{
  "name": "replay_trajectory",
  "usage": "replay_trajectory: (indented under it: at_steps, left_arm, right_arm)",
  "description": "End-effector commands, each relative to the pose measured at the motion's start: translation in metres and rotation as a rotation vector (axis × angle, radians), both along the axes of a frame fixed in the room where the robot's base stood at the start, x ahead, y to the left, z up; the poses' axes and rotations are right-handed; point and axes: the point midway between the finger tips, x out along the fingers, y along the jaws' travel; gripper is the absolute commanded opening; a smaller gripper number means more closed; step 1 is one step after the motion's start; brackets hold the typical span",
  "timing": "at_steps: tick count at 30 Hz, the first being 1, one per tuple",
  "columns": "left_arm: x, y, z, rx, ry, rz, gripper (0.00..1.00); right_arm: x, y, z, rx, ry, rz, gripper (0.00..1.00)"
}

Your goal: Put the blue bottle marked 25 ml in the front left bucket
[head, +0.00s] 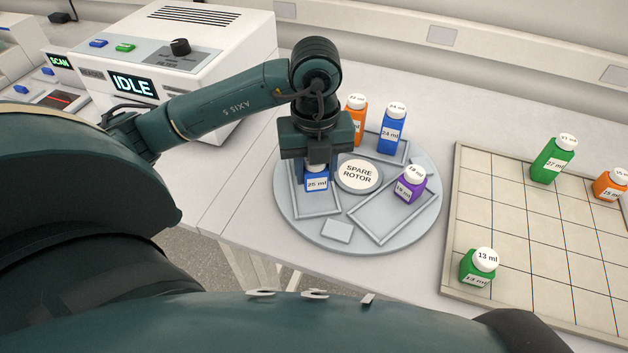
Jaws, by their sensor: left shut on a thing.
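The blue bottle marked 25 ml (316,184) is upright at the front left bucket (318,212) of the round grey spare rotor (358,243). My left gripper (315,164) points down over it and is shut on its top. The gripper hides the cap and upper part of the bottle. I cannot tell whether the bottle's base touches the bucket floor. My right gripper is not in view.
On the rotor, an orange bottle (357,114) and a blue 24 ml bottle (391,132) stand at the back, and a purple bottle (409,188) at the right. A gridded tray (515,232) at right holds green and orange bottles. A white machine reading IDLE (215,62) stands at left.

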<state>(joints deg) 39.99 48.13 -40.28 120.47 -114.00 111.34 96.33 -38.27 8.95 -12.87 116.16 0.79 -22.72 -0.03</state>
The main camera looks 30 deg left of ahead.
Motion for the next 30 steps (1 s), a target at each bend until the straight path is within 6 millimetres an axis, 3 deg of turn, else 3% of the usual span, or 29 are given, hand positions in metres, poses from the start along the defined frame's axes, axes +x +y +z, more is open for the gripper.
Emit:
replay_trajectory:
  at_steps: [10,21,22,30]
  left_arm:
    - [-0.001,0.000,-0.038,0.002,0.003,0.000,0.15]
    - [0.000,0.000,-0.045,0.001,-0.001,-0.001,0.15]
    - [0.000,0.000,-0.044,0.001,-0.001,-0.001,0.39]
    - [0.000,0.001,-0.043,0.002,-0.001,0.000,0.59]
  right_arm:
    - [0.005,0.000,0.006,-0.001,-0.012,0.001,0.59]
    - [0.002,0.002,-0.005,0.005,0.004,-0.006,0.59]
    - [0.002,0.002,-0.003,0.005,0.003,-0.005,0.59]
    - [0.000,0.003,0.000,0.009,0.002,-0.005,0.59]
